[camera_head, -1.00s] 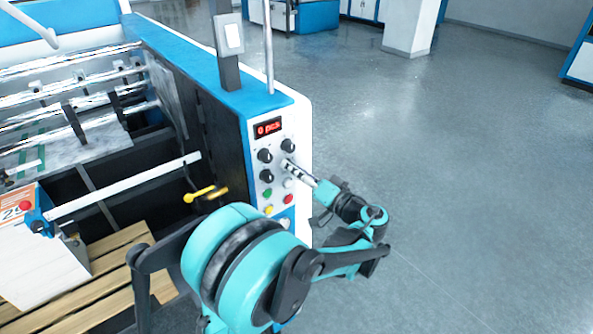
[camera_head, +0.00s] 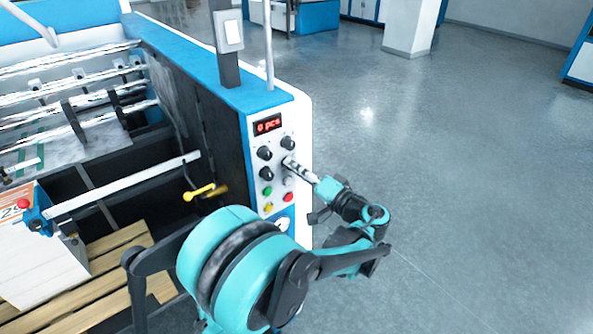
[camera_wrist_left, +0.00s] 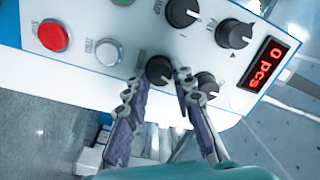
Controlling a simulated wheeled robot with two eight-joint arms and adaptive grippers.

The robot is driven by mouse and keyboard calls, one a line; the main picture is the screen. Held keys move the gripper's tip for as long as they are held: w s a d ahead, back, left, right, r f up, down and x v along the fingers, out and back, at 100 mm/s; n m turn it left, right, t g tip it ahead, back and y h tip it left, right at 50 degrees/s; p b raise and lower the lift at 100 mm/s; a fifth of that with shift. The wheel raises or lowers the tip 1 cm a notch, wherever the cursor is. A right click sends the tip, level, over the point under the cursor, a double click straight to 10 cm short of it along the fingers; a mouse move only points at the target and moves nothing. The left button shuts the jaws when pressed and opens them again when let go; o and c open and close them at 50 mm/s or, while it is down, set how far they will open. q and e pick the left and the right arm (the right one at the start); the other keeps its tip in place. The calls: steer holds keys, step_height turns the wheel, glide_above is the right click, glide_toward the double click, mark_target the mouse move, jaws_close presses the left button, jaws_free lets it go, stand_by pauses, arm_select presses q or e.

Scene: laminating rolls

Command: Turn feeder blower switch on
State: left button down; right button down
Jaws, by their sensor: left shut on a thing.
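The control panel (camera_head: 279,128) is on the end of the blue and white machine. Its right column holds a black knob (camera_head: 289,143) at the top, then a second black knob (camera_wrist_left: 160,70), a white button and a red button (camera_head: 289,197). My left gripper (camera_head: 289,163) is at the second knob. In the left wrist view my left gripper (camera_wrist_left: 161,78) has one finger on each side of this knob, shut on it. The head view hides most of this knob behind the fingers. I cannot read which control is labelled feeder blower.
A red display (camera_head: 267,125) reads "0 pcs" above the knobs. Two other black knobs (camera_head: 264,153) and green and yellow buttons are in the left column. A yellow lever (camera_head: 199,192) sticks out left of the panel. Open floor (camera_head: 450,150) lies to the right.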

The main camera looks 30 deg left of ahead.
arm_select(q)
steer(key=m+b, duration=0.1)
steer(key=m, duration=0.5)
steer(key=m+b, duration=0.1)
steer(key=m, duration=0.2)
steer(key=shift+s+f+m+t+b, duration=0.1)
steer(key=shift+f+m+t+b, duration=0.2)
steer(key=shift+t+b, duration=0.1)
stand_by(0.4)
steer(key=c, duration=1.3)
jaws_free()
steer(key=shift+o, duration=0.2)
steer(key=shift+d+r, duration=0.1)
steer(key=v, duration=1.1)
steer(key=shift+s+d, duration=0.15)
steer(key=shift+d, duration=0.25)
